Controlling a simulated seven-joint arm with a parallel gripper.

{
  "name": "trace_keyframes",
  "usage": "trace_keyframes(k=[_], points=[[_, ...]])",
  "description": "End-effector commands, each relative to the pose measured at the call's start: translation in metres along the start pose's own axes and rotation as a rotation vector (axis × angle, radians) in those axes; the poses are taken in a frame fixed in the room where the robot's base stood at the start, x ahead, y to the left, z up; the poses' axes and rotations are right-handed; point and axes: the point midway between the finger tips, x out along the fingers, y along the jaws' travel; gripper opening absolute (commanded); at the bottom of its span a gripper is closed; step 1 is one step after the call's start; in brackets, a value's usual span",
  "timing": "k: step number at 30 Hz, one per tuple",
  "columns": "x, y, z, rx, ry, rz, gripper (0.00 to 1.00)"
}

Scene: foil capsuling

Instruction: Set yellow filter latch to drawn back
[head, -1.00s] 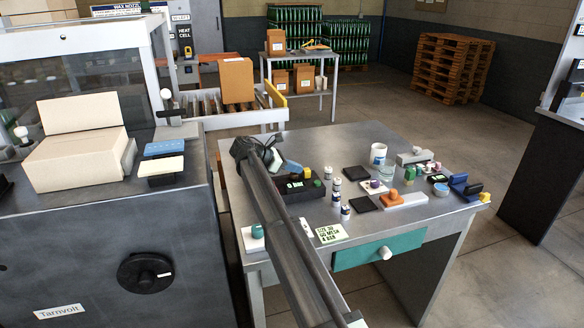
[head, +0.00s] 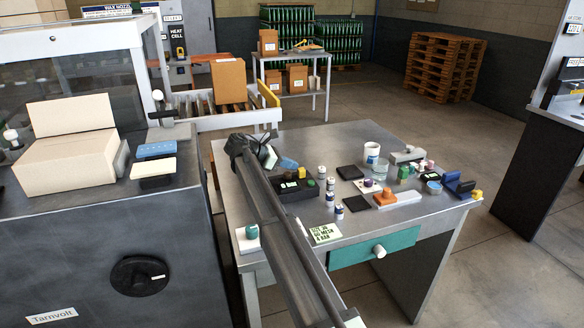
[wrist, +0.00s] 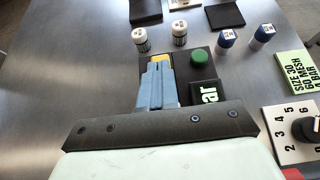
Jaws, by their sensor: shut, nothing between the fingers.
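A yellow piece (wrist: 160,61), which I take to be the filter latch, sits on the black box (wrist: 205,90) with a green button and a lit display. In the wrist view my gripper (wrist: 159,68) is shut and empty, its blue-grey fingertips right at the near edge of the yellow piece. I cannot tell whether they touch it. The fingers hide part of the box and perhaps part of the latch. In the head view the black box (head: 290,193) stands beside my arm, and the yellow piece is a tiny patch (head: 301,172) at its back edge.
Several small white-and-blue jars (head: 330,199) stand right of the box. A size note (head: 325,233) and a dial plate (wrist: 291,130) lie nearby. Dark pads, a mug (head: 371,152) and a blue bracket with a yellow knob (head: 476,194) are farther right.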

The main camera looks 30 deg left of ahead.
Motion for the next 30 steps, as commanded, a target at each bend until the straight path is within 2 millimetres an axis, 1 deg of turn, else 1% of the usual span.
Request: trace_keyframes(k=[1, 6, 9, 13, 18, 23, 25, 26, 28, 29, 30], points=[[-0.012, 0.001, -0.002, -0.002, 0.002, 0.004, 0.0], [-0.044, 0.001, -0.004, -0.004, 0.005, 0.006, 0.0], [-0.059, 0.001, -0.004, -0.004, 0.006, 0.006, 0.0], [-0.075, 0.001, -0.005, -0.005, 0.007, 0.007, 0.0], [-0.085, 0.0, -0.006, -0.005, 0.007, 0.005, 0.0], [-0.086, 0.0, -0.006, -0.004, 0.008, 0.005, 0.0], [-0.081, 0.001, -0.004, 0.003, 0.009, 0.005, 0.0], [-0.077, 0.001, -0.002, 0.011, 0.01, 0.005, 0.0], [-0.061, 0.003, 0.006, 0.041, 0.013, 0.004, 0.0], [-0.051, 0.004, 0.011, 0.059, 0.015, 0.003, 0.0], [-0.037, 0.006, 0.018, 0.089, 0.018, 0.003, 0.0]])
